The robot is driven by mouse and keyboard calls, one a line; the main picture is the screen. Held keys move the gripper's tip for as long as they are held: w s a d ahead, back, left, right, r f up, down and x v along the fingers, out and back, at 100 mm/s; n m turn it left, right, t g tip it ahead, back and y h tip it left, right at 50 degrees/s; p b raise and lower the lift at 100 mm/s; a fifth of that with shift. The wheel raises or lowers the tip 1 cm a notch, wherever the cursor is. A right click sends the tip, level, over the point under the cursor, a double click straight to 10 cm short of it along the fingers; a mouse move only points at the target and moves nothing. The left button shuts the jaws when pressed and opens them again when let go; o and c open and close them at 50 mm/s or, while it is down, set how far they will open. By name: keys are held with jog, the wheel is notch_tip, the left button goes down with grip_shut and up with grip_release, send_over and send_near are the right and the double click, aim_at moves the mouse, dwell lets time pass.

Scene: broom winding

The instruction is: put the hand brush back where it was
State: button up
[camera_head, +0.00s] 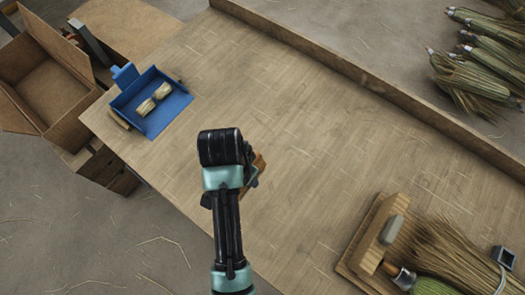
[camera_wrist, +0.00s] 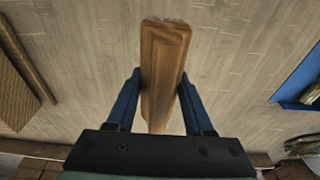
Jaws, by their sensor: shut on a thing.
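The hand brush (camera_wrist: 163,60) has a brown wooden body that fills the middle of the wrist view. My gripper (camera_wrist: 160,90) is shut on it, with one blue finger on each side. In the head view only a small brown part of the brush (camera_head: 259,165) shows past my arm, over the middle of the workbench (camera_head: 300,130). Its bristles are not clearly seen, and I cannot tell how high it is held above the bench. A blue dustpan (camera_head: 150,103) with pale straw bundles (camera_head: 154,98) lies at the bench's far left; its edge also shows in the wrist view (camera_wrist: 302,82).
An open cardboard box (camera_head: 55,90) stands beyond the bench's left end. A wooden block with a grey piece (camera_head: 392,228) and a large straw bundle (camera_head: 450,250) occupy the near right. A raised ledge (camera_head: 370,80) runs along the back. The bench's middle is clear.

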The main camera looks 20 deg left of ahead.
notch_tip(320, 180, down, 10)
dwell(0.5)
jog(key=shift+f, duration=0.1)
jog(key=o, duration=1.3)
